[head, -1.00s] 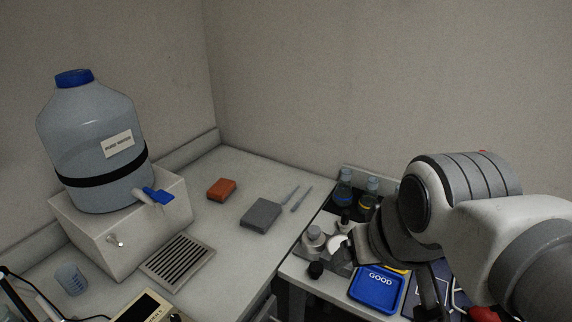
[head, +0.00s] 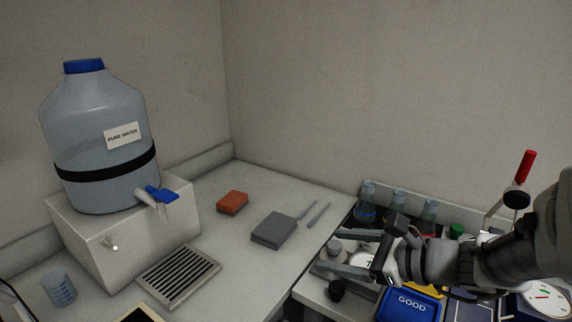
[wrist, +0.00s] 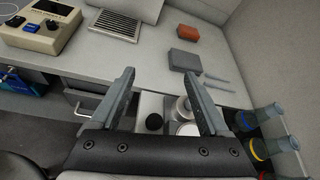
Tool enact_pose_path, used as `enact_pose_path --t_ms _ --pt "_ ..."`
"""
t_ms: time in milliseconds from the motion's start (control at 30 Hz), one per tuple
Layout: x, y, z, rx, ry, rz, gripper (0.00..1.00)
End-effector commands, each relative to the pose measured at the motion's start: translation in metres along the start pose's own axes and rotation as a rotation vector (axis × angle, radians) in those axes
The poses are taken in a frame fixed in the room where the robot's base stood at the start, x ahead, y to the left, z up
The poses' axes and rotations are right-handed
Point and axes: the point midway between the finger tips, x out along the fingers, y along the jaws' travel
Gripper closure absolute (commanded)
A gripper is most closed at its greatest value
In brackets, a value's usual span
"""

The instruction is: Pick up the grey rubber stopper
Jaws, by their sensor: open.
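A small dark grey, round-topped piece (head: 337,289), which looks like the rubber stopper, stands near the front left edge of the low bench. It also shows in the wrist view (wrist: 154,122), between my fingers but nearer their bases than their tips. My gripper (head: 328,250) is open and empty, its fingers pointing left above the bench. In the wrist view, my gripper (wrist: 159,73) has its two fingers wide apart. The stopper is not touched by either finger, as far as I can see.
Metal cylinders (wrist: 183,108) stand beside the stopper. Flasks (head: 367,207) line the bench's back, and a blue GOOD tray (head: 412,304) lies to the right. A grey block (head: 273,229), an orange block (head: 232,202) and a water jug (head: 100,135) are on the left counter.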

Motion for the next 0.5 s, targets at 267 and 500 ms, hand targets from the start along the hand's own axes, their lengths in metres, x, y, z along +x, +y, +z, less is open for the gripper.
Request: enact_pose_path --t_ms 267,500 --pt "-0.022 -0.047 -0.087 0.383 0.021 -0.272 0.21" --pt "-0.017 -0.053 -0.084 0.4 0.018 -0.277 0.21"
